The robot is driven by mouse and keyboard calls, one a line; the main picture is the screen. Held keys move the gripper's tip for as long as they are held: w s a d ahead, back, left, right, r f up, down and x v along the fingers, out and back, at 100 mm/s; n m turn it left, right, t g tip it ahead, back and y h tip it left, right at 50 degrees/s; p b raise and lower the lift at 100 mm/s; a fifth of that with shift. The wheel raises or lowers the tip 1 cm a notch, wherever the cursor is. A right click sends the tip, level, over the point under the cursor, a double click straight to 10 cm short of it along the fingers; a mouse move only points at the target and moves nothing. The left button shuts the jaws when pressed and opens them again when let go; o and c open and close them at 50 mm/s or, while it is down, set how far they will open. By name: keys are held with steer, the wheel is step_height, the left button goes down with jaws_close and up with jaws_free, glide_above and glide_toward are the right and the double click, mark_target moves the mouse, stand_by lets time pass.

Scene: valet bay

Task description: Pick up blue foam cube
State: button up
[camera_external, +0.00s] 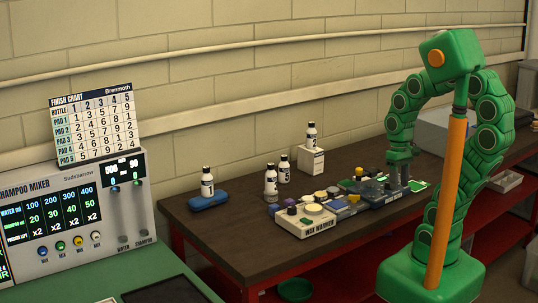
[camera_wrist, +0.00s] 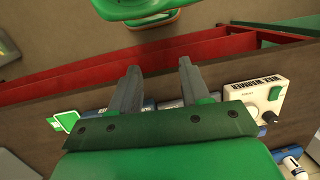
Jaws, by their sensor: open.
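I cannot make out a blue foam cube for certain in either view. Small blue patches (camera_external: 342,207) show among the pads and pots in the middle of the dark table, left of my gripper (camera_external: 398,185). My gripper points down over the right end of that cluster. In the wrist view my gripper (camera_wrist: 157,72) has its two grey fingers apart, with nothing visible held between them. Bits of blue show behind and beside the fingers there, partly hidden by the gripper.
A white wax warmer (camera_external: 304,222) stands at the cluster's left and shows in the wrist view (camera_wrist: 255,93). A bottle stands at a blue case (camera_external: 209,202); more bottles (camera_external: 271,184) stand behind, one on a white box (camera_external: 311,160). The table's (camera_external: 235,240) front left is clear.

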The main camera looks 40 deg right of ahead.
mark_target(275, 205)
steer(key=w+a+f+m+y, duration=0.1)
steer(key=w+a+m+y, duration=0.2)
steer(key=w+a, duration=0.3)
steer(key=w+a+f+m+t+y, duration=0.1)
steer(key=w+a+m, duration=0.4)
steer(key=w, duration=0.5)
steer(key=w+a+f+m+t+y, duration=0.1)
steer(key=w+a+f+m+y, duration=0.2)
steer(key=w+a+m+y, duration=0.2)
steer(key=shift+w+a+y, duration=0.6)
steer(key=shift+w+a, duration=1.1)
steer(key=shift+a, duration=0.25)
steer(key=w+f+m, duration=0.1)
steer(key=w+m, duration=0.1)
steer(key=w+f+m+t, duration=0.1)
steer(key=w+f+m, duration=0.1)
steer(key=w+f+m+t+y, duration=0.1)
steer(key=w+m, duration=0.1)
steer(key=w, duration=0.1)
steer(key=shift+d+f, duration=0.15)
steer(key=shift+f, duration=0.25)
steer(key=shift+w+f+m, duration=0.35)
steer(key=shift+f+m, duration=0.05)
steer(key=shift+x, duration=3.8)
steer(key=c, duration=0.7)
